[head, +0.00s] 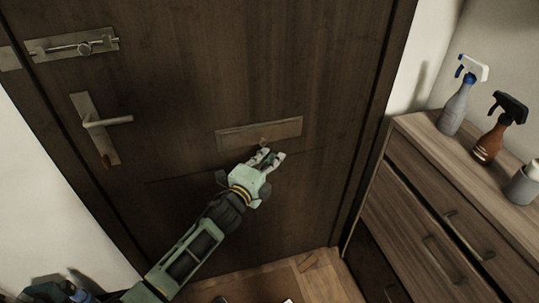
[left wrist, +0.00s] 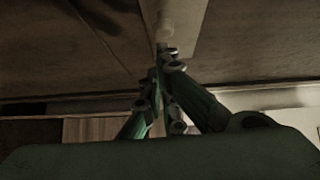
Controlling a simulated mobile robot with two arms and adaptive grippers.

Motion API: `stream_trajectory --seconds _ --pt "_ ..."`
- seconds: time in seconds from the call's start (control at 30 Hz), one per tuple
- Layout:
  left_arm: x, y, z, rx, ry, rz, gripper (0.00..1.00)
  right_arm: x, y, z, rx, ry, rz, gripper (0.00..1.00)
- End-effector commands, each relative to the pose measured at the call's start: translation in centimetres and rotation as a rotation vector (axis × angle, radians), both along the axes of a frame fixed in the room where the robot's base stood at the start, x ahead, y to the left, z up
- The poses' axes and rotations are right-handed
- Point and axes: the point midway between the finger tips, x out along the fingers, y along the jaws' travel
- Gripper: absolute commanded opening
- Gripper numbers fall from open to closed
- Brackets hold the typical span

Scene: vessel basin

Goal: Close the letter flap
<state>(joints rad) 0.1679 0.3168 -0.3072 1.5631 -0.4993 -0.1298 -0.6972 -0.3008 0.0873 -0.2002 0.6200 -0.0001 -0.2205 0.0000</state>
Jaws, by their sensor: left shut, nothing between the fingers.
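The letter flap (head: 258,134) is a wide, pale metal plate set across the dark wooden door. A small knob (head: 263,142) shows near its lower edge. The plate looks nearly flush with the door, but I cannot tell whether it is fully closed. My left gripper (head: 267,157) is just below the flap's middle, its fingers pointing up at it. In the left wrist view the fingertips (left wrist: 165,62) are together with nothing between them, close to the pale strip of the flap (left wrist: 188,28). I cannot tell whether they touch it. My right gripper is not in view.
The door also has a slide bolt (head: 75,45) and a lever handle (head: 105,122) at left. A wooden drawer cabinet (head: 428,200) stands at right, with a grey spray bottle (head: 456,106) and a brown one (head: 490,142) on top. The door around the flap is clear.

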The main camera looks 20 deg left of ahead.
Motion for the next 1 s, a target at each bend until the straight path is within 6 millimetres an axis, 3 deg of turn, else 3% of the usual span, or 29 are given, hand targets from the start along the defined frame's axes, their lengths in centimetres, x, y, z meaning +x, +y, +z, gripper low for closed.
stream_trajectory --seconds 0.17,0.47,0.8,1.0 --pt "0.6 0.5 0.0 -0.001 0.0 0.0 0.0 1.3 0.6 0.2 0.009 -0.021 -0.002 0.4" --pt "0.6 0.5 -0.1 -0.001 -0.001 0.0 0.0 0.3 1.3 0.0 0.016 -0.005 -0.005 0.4" --pt "1.6 1.2 -0.9 0.034 -0.053 0.002 0.0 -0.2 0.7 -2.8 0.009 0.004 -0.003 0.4" --pt "1.6 1.3 -0.5 0.037 -0.055 0.004 0.0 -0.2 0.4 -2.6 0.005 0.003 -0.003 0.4"
